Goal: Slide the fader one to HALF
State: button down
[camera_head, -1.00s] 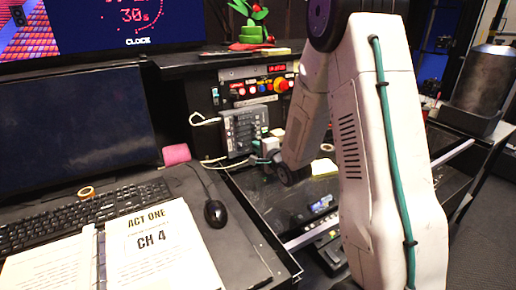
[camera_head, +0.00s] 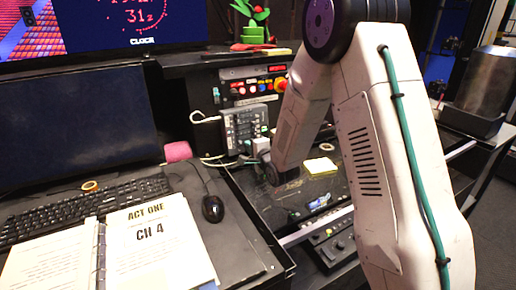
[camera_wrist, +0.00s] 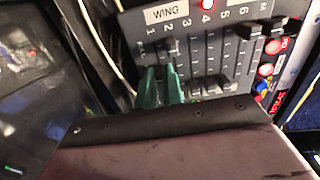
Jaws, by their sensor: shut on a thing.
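The grey fader panel (camera_wrist: 205,50) marked WING has numbered slots in the wrist view; it also stands at the back of the desk in the head view (camera_head: 243,128). My gripper (camera_wrist: 161,86) has its teal fingers at the left end of the panel, low in the column of fader one. They are shut on the cap of fader one, which is mostly hidden between them. The HALF mark cannot be read. In the head view my wrist hides most of the fingers.
More dark fader caps (camera_wrist: 274,46) stand at the panel's right, near red buttons (camera_wrist: 266,69). Loose cables (camera_head: 206,119) hang left of the panel. An open binder (camera_head: 150,240) reads ACT ONE, CH 4. A mouse (camera_head: 213,208) and keyboard (camera_head: 70,210) lie on the desk.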

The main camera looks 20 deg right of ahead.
jog(key=c, duration=1.5)
grip_release()
jog(key=s, duration=0.5)
jog(key=s+r, duration=0.1)
jog(key=s, duration=0.1)
jog(key=shift+s+d, duration=0.35)
